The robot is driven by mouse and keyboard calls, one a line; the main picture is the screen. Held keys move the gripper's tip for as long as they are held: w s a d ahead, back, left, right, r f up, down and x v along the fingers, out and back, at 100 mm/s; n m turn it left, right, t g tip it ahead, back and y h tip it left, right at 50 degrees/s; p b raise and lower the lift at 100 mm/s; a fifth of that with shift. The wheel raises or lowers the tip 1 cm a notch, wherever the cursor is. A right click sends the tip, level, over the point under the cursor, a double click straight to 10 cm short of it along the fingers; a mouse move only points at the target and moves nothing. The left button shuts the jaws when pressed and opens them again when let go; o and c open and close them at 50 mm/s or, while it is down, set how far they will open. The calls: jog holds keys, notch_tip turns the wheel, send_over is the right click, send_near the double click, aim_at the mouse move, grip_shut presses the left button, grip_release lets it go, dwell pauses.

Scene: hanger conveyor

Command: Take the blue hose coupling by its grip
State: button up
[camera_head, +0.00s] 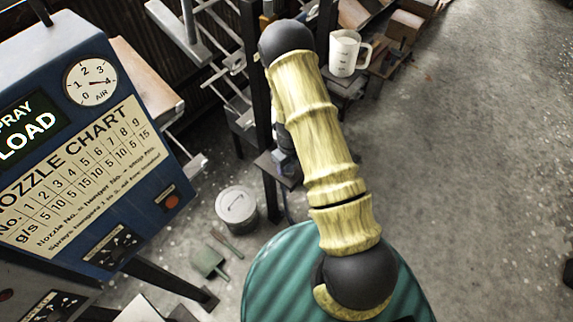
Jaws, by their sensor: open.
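I cannot clearly make out the blue hose coupling. A small blue-grey shape (285,163) shows just left of my arm, at a small dark shelf on a black post; I cannot tell whether it is the coupling or part of my arm. My yellow arm with dark joints crosses the middle of the view and hides what lies behind it. My gripper is not visible.
A blue panel (150,235) with a nozzle chart and an air dial (91,80) fills the left. A black post (257,90) stands behind my arm. A white jug (343,53) is on a stand. A lidded bucket (237,208) and green dustpan (208,262) are on the floor. The right floor is clear.

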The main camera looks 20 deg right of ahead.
dwell(0.4)
jog(key=c, duration=1)
jog(key=shift+r, duration=0.1)
notch_tip(320, 180, up, 10)
jog(key=shift+b, duration=0.55)
